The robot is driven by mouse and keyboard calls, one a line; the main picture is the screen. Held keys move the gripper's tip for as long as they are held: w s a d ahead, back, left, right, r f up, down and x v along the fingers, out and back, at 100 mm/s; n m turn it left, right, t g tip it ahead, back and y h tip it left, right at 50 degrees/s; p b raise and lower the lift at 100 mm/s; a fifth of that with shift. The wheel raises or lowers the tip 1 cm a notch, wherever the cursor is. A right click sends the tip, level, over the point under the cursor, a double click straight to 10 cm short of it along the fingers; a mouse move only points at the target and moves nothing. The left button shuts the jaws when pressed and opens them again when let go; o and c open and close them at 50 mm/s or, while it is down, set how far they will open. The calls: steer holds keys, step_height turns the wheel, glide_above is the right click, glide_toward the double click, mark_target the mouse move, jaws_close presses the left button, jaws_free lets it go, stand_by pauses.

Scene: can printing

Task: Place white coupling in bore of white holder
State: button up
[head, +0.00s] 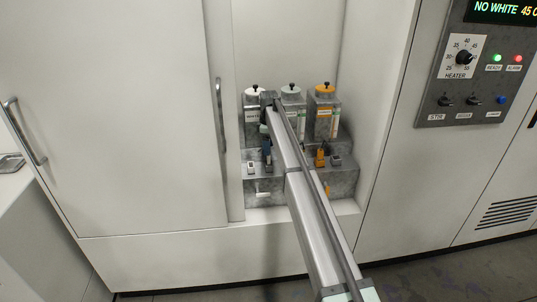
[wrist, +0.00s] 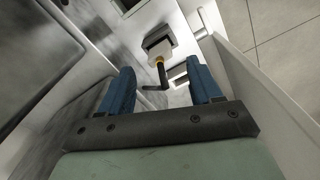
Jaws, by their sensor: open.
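My gripper (head: 267,157) has blue fingers and is open over the left part of the grey metal station in the head view. In the wrist view, its fingers (wrist: 160,78) stand apart with a gap between them. Beyond the gap is a small white block (wrist: 162,49) with a dark top, a gold ring and a black bent rod; it looks like the white coupling, but I cannot be sure. A small pale block (head: 252,168) sits on the step left of the gripper. A white piece (head: 264,195) shows on the station's lower front. I cannot tell which is the white holder.
Bottles with a white cap (head: 255,90), a pale cap (head: 291,89) and an orange cap (head: 325,88) stand at the back. An orange part (head: 320,157) and a grey block (head: 336,160) sit to the right. Walls enclose the recess; my arm hides its middle.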

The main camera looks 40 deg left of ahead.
steer(key=shift+r, duration=3.05)
steer(key=w+d+f+m, duration=0.1)
steer(key=d+f+m, duration=0.1)
steer(key=d+f, duration=0.65)
steer(key=w+d+f+m, duration=0.1)
steer(key=d+f+m, duration=0.2)
steer(key=d, duration=1)
steer(key=w+d+f+m, duration=0.1)
steer(key=d+f+m, duration=0.1)
steer(key=d+f, duration=0.65)
steer(key=s+d+f+m, duration=0.3)
steer(key=s+d, duration=0.1)
steer(key=d, duration=0.7)
steer(key=s+d+f+m, duration=0.3)
steer(key=d, duration=0.8)
steer(key=s+d+f+m, duration=0.3)
steer(key=s+d, duration=0.1)
steer(key=d, duration=0.7)
steer(key=s+d+f+m, duration=0.4)
steer(key=s+d+m, duration=0.3)
steer(key=s+d, duration=0.95)
steer(key=s+f+g, duration=0.3)
steer(key=s+f, duration=0.7)
steer(key=s, duration=0.3)
steer(key=s+f+g, duration=0.3)
steer(key=s+f, duration=0.7)
steer(key=s, duration=0.4)
steer(key=shift+a+f+n+g, duration=0.2)
steer(key=shift+f+n+g, duration=0.1)
steer(key=shift+f, duration=0.05)
